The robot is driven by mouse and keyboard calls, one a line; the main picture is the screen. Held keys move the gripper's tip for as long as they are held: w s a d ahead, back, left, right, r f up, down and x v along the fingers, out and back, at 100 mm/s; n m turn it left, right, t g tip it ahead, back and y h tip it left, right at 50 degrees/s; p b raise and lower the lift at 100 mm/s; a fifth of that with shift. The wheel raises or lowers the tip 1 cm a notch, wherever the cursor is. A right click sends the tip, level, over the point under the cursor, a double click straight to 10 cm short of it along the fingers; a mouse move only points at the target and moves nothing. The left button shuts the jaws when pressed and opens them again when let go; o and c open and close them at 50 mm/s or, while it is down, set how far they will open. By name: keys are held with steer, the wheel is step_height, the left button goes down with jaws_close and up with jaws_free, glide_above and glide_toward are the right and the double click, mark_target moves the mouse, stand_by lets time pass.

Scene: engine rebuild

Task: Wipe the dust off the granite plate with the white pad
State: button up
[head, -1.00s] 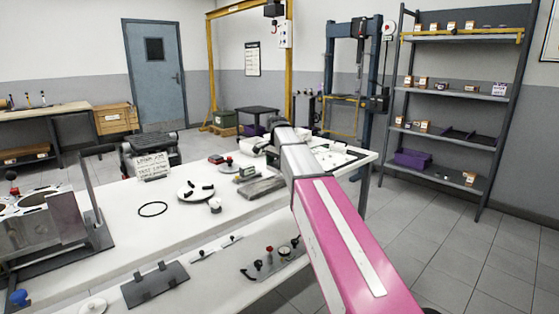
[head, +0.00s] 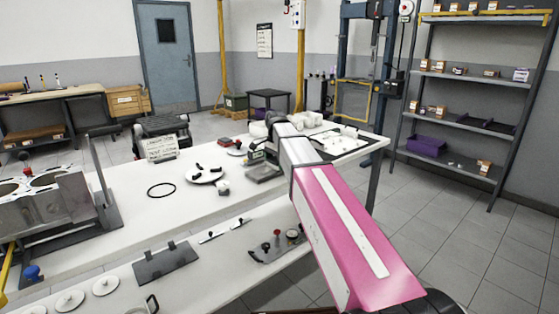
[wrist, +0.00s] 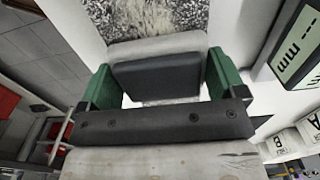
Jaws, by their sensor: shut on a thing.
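My gripper (wrist: 158,68) has green fingers, shut on the sides of a pad with a dark grey back (wrist: 155,80) and a pale grey-white front layer (wrist: 155,47). Just beyond the pad, a speckled grey surface (wrist: 155,18), apparently the dusty granite plate, shows at the top of the wrist view. I cannot tell whether the pad touches it. In the head view a grey slab (head: 264,173), probably the same plate, lies on the white bench, partly hidden by my arm. My gripper's fingers are hidden there behind the arm.
A gauge with an mm display (wrist: 297,42) stands close on the right in the wrist view, with lettered white blocks (wrist: 305,132) below it. A white disc (head: 205,175) and black ring (head: 161,190) lie on the bench. An engine block (head: 50,208) stands at left.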

mark_target(259, 173)
steer(key=shift+s+a, duration=0.85)
steer(key=shift+a, duration=0.3)
steer(key=shift+s+a, duration=0.8)
steer(key=shift+a, duration=0.35)
steer(key=shift+s+a, duration=0.85)
steer(key=shift+a, duration=0.45)
